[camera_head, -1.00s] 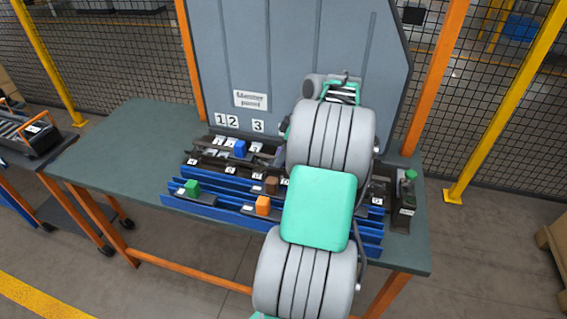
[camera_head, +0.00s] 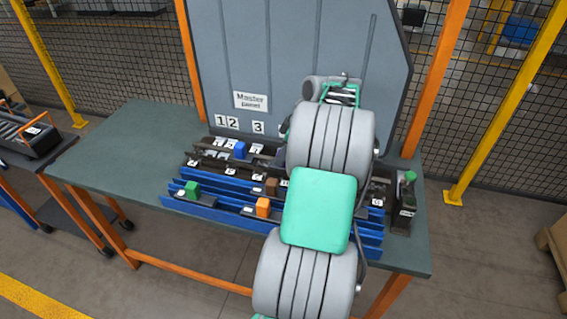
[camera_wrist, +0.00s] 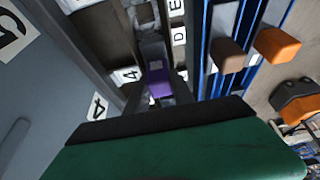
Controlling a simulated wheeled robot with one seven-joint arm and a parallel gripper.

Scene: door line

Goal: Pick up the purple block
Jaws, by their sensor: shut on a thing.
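The purple block (camera_wrist: 158,84) shows in the middle of the wrist view, low in a dark slotted rail beside a white label reading 4. My gripper (camera_wrist: 160,92) is at the block and shut on it; its fingers are dark and only partly visible against the rail. In the head view my arm covers both the block and the gripper. I cannot tell whether the block is still seated in the rail.
A blue block (camera_head: 240,149), a green block (camera_head: 192,188), an orange block (camera_head: 263,206) and a brown block (camera_head: 271,185) stand in the rails on the table (camera_head: 115,150). A grey panel (camera_head: 270,60) rises behind. A green-topped item (camera_head: 409,178) stands at the right.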

